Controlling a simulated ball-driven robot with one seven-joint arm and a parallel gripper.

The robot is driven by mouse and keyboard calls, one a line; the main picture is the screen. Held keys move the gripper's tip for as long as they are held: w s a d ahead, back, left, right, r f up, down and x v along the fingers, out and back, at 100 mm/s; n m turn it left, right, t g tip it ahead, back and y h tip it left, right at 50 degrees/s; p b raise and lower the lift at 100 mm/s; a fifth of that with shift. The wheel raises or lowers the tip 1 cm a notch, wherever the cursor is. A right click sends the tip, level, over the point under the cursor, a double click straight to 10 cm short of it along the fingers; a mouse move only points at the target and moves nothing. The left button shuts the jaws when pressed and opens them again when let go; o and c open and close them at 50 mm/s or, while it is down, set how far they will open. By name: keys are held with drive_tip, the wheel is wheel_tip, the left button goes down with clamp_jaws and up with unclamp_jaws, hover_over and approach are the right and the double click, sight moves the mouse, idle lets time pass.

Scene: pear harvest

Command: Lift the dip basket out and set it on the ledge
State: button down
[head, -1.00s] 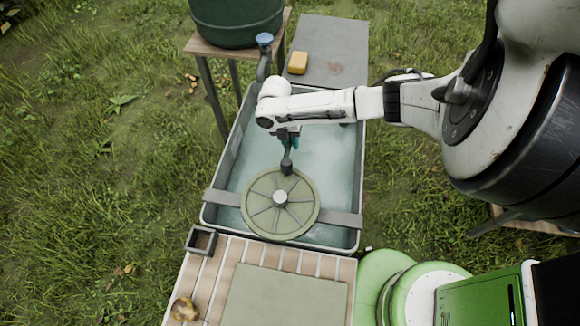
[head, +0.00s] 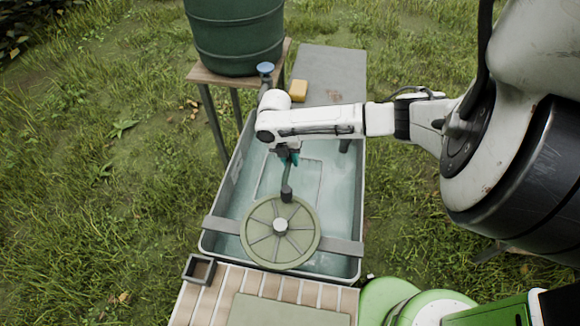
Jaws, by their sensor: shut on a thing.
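The grey trough (head: 234,160) holds pale water. A thin rectangular outline (head: 321,180), perhaps the rim of the dip basket, shows in the water below my arm. My gripper (head: 289,158) points down over the trough, shut, with a bit of teal at its fingers. The held thing is mostly hidden by my arm; it is likely the basket's handle, but I cannot see the join. A round green spoked disc (head: 258,231) lies across the trough's near end, with a dark crank handle (head: 287,192) close below my gripper. I cannot tell which surface is the ledge.
A slatted wooden top (head: 193,300) with a green mat (head: 285,312) and a small dark square frame (head: 199,268) adjoins the near end. A grey board (head: 340,65) with a yellow sponge (head: 298,90) stands beyond the far end. A green barrel (head: 237,38) is at back left.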

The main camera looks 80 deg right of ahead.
wheel_tip(320, 180, up, 24)
drive_tip(key=p, duration=0.2)
drive_tip(key=shift+f, duration=0.3)
